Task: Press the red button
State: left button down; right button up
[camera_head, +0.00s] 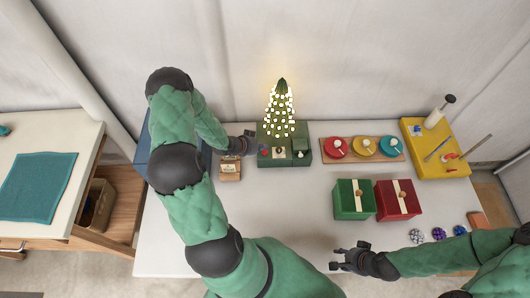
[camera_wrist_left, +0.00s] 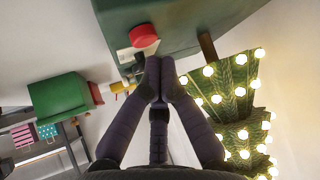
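The red button (camera_wrist_left: 143,36) is round and sits on the side of a dark green box (camera_wrist_left: 178,22) in the left wrist view. In the head view the button (camera_head: 265,152) is small, at the front left of the green box (camera_head: 284,162). My left gripper (camera_wrist_left: 157,76) has its fingertips together, empty, just below the button in the wrist view; whether they touch the box is unclear. In the head view this gripper (camera_head: 249,143) is beside the box's left edge. My right gripper (camera_head: 338,258) is over the front of the table, fingers spread and empty.
A lit small tree (camera_head: 280,108) stands on the green box. A small brown box (camera_head: 230,170) lies below my left gripper. Green (camera_head: 353,202) and red (camera_head: 397,202) gift boxes stand right of centre. A board of coloured plates (camera_head: 362,148) and a yellow tray (camera_head: 433,158) are behind.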

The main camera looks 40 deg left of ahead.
aim_at(263, 152)
pick_arm(q)
jog(key=shift+f, duration=0.35)
pick_arm(e)
jog(key=shift+f, duration=0.2)
pick_arm(q)
jog(key=shift+f+b, duration=0.5)
jog(key=shift+b, duration=0.05)
pick_arm(e)
jog(key=shift+f, duration=0.4)
pick_arm(q)
jog(key=shift+r, duration=0.15)
pick_arm(e)
jog(key=shift+r, duration=0.1)
pick_arm(q)
jog(key=shift+r+p, duration=0.85)
pick_arm(e)
jog(key=shift+r, duration=0.75)
pick_arm(q)
notch_tip(263, 152, up, 6)
jog(key=p, duration=0.5)
pick_arm(e)
notch_tip(263, 152, up, 5)
jog(key=shift+f, duration=0.1)
pick_arm(q)
jog(key=shift+d, duration=0.1)
pick_arm(e)
jog(key=shift+o, duration=0.4)
